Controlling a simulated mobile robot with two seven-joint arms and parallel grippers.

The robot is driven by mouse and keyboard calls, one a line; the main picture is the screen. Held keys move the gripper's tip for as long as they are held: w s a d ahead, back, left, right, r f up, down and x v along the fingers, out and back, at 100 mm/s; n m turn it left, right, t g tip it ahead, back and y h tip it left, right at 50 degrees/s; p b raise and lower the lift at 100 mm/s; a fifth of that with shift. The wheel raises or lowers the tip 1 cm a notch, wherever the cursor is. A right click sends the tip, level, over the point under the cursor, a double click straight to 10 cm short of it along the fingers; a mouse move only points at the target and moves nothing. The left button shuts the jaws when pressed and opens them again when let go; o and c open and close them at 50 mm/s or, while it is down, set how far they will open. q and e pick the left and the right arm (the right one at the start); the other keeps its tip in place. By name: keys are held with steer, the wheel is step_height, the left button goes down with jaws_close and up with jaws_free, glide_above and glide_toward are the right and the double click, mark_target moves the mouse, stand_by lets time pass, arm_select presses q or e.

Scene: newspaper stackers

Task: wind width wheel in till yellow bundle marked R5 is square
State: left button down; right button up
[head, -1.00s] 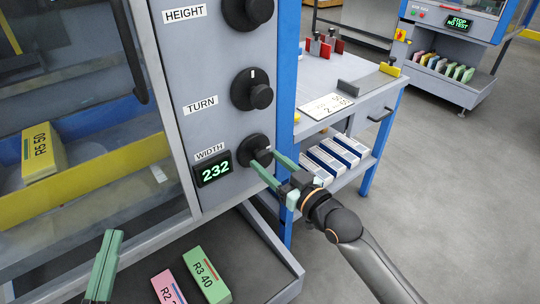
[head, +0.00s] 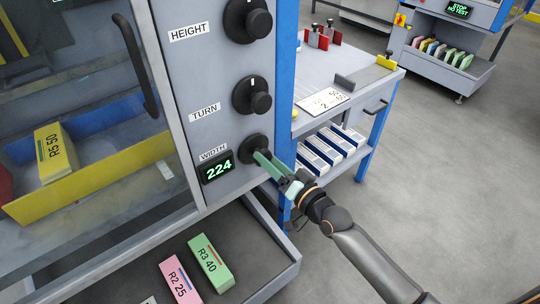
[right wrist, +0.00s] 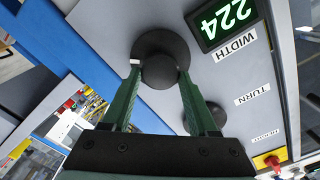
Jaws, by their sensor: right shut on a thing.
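The black width wheel (head: 254,148) sits on the grey panel beside a display (head: 216,167) reading 224. My right gripper (head: 264,160) is at the wheel, its green fingers on either side of the knob. In the right wrist view the fingers (right wrist: 163,105) close around the wheel's hub (right wrist: 160,71). The yellow bundle marked R5 50 (head: 56,152) lies behind the clear window, between a yellow front wall (head: 100,180) and a blue back wall (head: 105,118). It looks slightly tilted to the wall. My left gripper is out of view.
The turn knob (head: 252,95) and height knob (head: 247,20) are above the width wheel. A pink bundle R2 25 (head: 180,280) and green bundle R3 40 (head: 211,263) lie in the lower tray. A bench (head: 345,75) stands right of the panel.

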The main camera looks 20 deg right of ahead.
steer(key=shift+f+m+p, duration=0.1)
steer(key=shift+m+p, duration=0.5)
steer(key=shift+m, duration=3.6)
steer(key=o, duration=1.4)
steer(key=shift+c, duration=0.2)
steer(key=shift+d, duration=0.1)
steer(key=v, duration=1.2)
steer(key=shift+s, duration=0.2)
